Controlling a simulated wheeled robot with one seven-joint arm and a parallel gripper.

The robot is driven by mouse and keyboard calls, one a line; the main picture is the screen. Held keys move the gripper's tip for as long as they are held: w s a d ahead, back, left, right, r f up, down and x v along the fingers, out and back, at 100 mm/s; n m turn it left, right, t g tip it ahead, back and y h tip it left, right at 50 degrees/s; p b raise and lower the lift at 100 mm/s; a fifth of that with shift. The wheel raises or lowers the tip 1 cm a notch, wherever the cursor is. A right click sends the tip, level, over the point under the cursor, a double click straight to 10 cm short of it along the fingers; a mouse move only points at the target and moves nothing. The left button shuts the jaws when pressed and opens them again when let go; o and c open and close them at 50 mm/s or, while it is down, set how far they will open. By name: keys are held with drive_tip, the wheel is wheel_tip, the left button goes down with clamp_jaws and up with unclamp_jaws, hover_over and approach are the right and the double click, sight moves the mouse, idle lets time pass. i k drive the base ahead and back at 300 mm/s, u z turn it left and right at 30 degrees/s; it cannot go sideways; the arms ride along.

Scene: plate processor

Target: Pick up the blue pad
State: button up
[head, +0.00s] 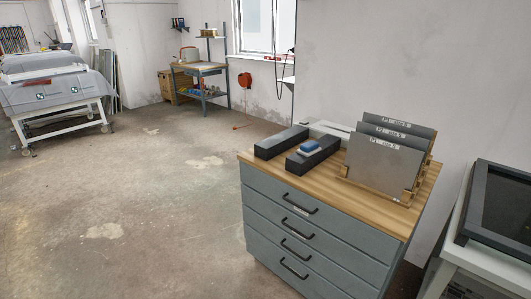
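The blue pad (309,145) is a small block with a pale layer under it. It lies on top of a dark rectangular block (318,160) on the wooden top of a grey drawer cabinet (247,158). My gripper is not in view.
A second dark block (278,142) lies to the left on the cabinet, with a pale flat item (330,128) behind. Several grey plates (383,164) stand in a wooden rack to the right. A dark-topped table (505,205) is at far right. The floor (150,200) to the left is open.

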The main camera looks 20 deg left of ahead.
sight(310, 148)
drive_tip(key=u, duration=0.1)
drive_tip(key=k, duration=1.25)
drive_tip(key=u, duration=1.2)
drive_tip(key=i, duration=1.95)
drive_tip(key=u, duration=0.05)
